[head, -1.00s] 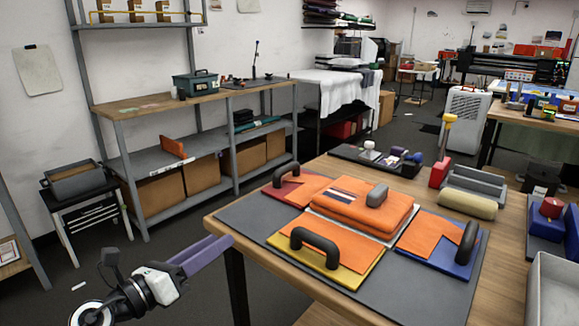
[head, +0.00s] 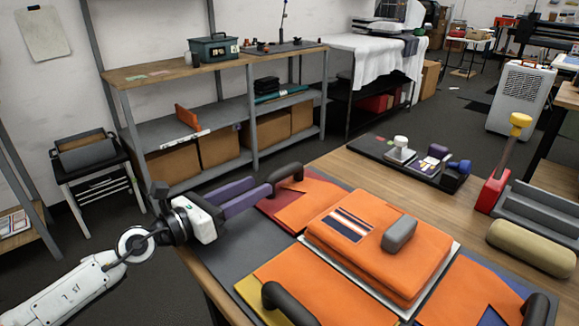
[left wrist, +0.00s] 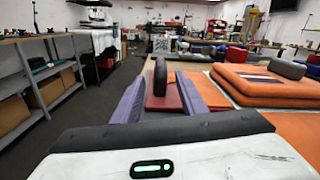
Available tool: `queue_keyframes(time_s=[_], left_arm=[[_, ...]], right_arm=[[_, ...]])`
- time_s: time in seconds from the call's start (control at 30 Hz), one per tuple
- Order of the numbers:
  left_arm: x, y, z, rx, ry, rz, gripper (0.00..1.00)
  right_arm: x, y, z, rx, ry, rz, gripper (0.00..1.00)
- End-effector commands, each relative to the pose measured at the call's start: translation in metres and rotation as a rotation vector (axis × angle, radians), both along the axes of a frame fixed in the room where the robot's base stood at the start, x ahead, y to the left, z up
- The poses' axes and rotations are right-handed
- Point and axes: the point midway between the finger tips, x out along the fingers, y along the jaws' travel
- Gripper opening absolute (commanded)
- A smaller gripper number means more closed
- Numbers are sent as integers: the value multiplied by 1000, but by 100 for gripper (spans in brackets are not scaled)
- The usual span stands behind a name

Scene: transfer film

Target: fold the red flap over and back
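The red flap (head: 270,208) lies flat at the left end of the grey board (head: 262,262), with orange cloth on it. Its black arched handle (head: 287,176) stands upright. My left gripper (head: 262,187) has purple fingers and is open just left of this handle, over the board's edge. In the left wrist view the handle (left wrist: 160,76) shows between the two spread fingers, ahead of or at their tips; contact cannot be told. A folded orange garment (head: 375,245) with a striped patch and a grey block (head: 399,233) lies in the middle. My right gripper is not in view.
A yellow flap (head: 245,284) with a black handle (head: 285,303) is at the front and a blue flap (head: 492,318) at the right. A black tray (head: 375,153) of tools and a beige roll (head: 530,246) stand behind. Shelving (head: 170,130) is at the left.

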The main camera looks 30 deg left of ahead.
Motion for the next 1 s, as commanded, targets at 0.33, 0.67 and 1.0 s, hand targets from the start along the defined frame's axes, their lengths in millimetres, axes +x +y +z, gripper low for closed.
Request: queue_keyframes(time_s=[0.33,0.67,1.0], left_arm=[[49,-17,5,-2,-5,0,39],[87,-30,2,-1,-4,0,39],[92,-33,1,0,-2,-2,39]], right_arm=[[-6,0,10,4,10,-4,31],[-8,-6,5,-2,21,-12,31],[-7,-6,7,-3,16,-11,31]])
